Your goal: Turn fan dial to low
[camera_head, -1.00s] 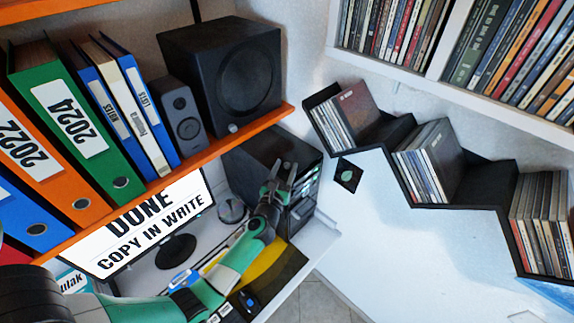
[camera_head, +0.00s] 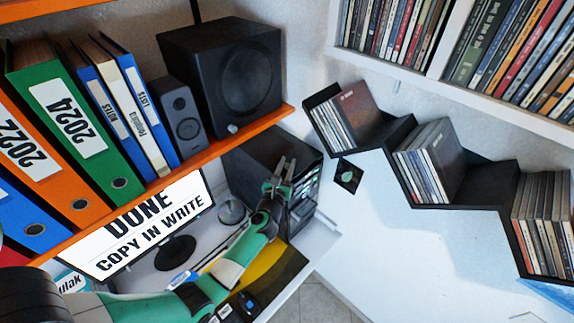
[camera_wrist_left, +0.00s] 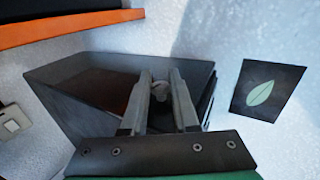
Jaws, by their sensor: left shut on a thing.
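The black computer case (camera_head: 262,160) stands under the orange shelf, and it also shows in the wrist view (camera_wrist_left: 70,75). A small round grey knob (camera_wrist_left: 160,88), which looks like the fan dial, sits at the case between my fingertips. My left gripper (camera_head: 286,166) is at the top front of the case. In the left wrist view its two fingers (camera_wrist_left: 162,80) are on either side of the knob and shut on it. The knob's marks and setting cannot be read. My right gripper is not in view.
An orange shelf (camera_head: 215,150) with binders and a black speaker (camera_head: 222,75) hangs above the case. A monitor (camera_head: 150,225) stands left of it. A leaf picture (camera_head: 348,176) and stepped disc shelves (camera_head: 475,195) are on the wall at right.

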